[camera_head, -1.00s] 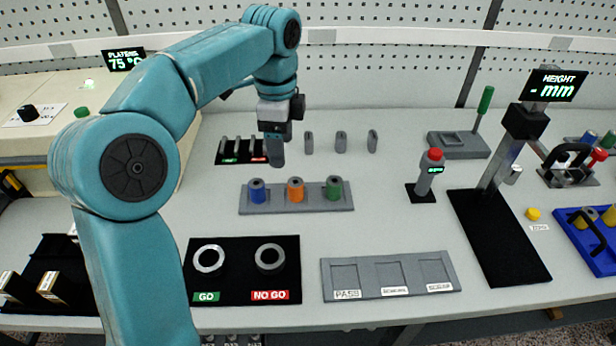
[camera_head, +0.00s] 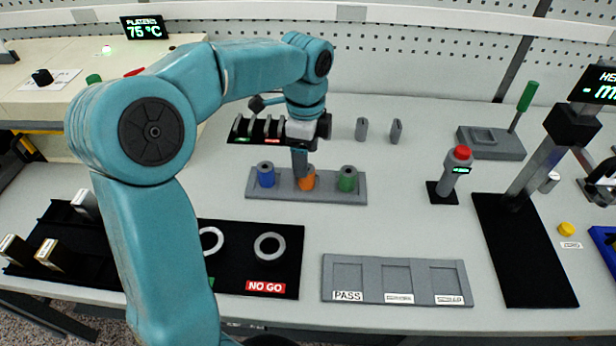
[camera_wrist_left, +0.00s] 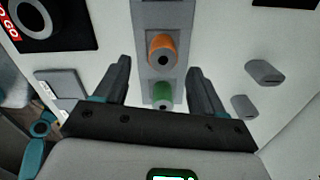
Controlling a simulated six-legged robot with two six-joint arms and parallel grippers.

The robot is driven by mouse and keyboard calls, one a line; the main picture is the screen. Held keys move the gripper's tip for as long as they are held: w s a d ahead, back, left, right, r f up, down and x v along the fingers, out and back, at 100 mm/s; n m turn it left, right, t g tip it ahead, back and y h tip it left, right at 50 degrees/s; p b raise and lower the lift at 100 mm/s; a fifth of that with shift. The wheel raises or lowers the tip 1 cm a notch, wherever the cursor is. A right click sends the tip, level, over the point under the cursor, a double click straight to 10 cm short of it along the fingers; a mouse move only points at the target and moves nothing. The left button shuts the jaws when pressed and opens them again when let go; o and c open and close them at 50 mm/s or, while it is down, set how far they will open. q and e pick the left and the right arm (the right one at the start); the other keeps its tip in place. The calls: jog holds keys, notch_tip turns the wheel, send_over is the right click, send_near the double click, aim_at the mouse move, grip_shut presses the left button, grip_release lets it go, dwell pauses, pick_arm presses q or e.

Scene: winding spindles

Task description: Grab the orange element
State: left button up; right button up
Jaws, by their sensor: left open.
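The orange element (camera_head: 307,180) is a small upright cylinder with a hole in its top. It stands in the middle of a grey holder (camera_head: 327,194), between a blue element (camera_head: 266,174) and a green element (camera_head: 347,178). My left gripper (camera_head: 302,172) is at the orange element in the head view and partly covers it. In the left wrist view the orange element (camera_wrist_left: 162,48) lies between and beyond the open fingers (camera_wrist_left: 158,80), with the green element (camera_wrist_left: 162,94) nearer. I see no contact. My right gripper is not in view.
Grey pegs (camera_head: 362,129) stand behind the holder. A black GO/NO GO board with a ring (camera_head: 269,246) and a grey PASS tray (camera_head: 398,306) lie in front. A red-topped device (camera_head: 455,172) stands to the right. Bare table surrounds the holder.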

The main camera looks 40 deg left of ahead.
aim_at(307, 184)
pick_arm(q)
jog(key=shift+s+d+f, duration=0.1)
jog(key=shift+f, duration=0.5)
jog(key=f, duration=0.4)
jog(key=shift+w+f, duration=0.25)
jog(key=shift+w, duration=0.1)
jog(key=shift+s, duration=0.1)
jog(key=c, duration=0.7)
jog(key=shift+r, duration=0.1)
jog(key=c, duration=0.4)
